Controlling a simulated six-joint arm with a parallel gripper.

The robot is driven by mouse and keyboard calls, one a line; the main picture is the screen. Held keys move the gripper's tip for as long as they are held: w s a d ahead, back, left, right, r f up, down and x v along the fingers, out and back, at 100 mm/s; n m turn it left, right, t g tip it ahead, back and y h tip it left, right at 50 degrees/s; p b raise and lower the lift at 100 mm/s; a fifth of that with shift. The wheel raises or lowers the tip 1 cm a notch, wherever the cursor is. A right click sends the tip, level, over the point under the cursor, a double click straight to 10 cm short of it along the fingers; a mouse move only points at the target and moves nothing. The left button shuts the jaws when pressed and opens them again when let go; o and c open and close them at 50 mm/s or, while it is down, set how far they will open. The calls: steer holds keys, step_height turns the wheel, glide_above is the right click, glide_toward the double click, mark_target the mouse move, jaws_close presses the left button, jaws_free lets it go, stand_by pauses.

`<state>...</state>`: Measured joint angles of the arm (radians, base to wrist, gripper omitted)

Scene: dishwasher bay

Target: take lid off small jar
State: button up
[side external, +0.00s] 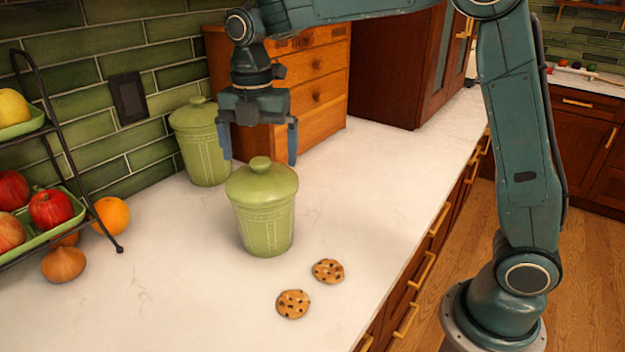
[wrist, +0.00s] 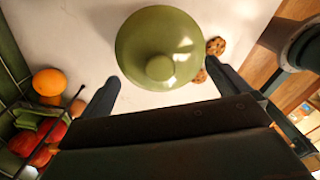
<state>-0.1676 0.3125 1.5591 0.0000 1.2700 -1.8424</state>
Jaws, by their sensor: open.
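A small green jar (side external: 264,225) stands upright on the white counter with its green lid (side external: 261,180) on top. The lid has a round knob, seen from above in the wrist view (wrist: 158,45). My gripper (side external: 258,155) is open, pointing down, above and a little behind the jar. Its two fingers are apart and empty, and in the wrist view (wrist: 165,88) the lid lies just ahead of and between the fingertips. I see no clear contact between fingers and lid.
A second green lidded jar (side external: 203,150) stands behind left by the tiled wall. A wooden drawer chest (side external: 315,85) is behind my gripper. Two cookies (side external: 328,271) lie in front of the jar. A fruit rack (side external: 75,190), an orange (side external: 112,215) and an onion (side external: 63,265) are at left.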

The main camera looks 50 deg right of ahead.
mark_target(260, 160)
steer(key=shift+f, duration=1.65)
steer(key=c, duration=1.4)
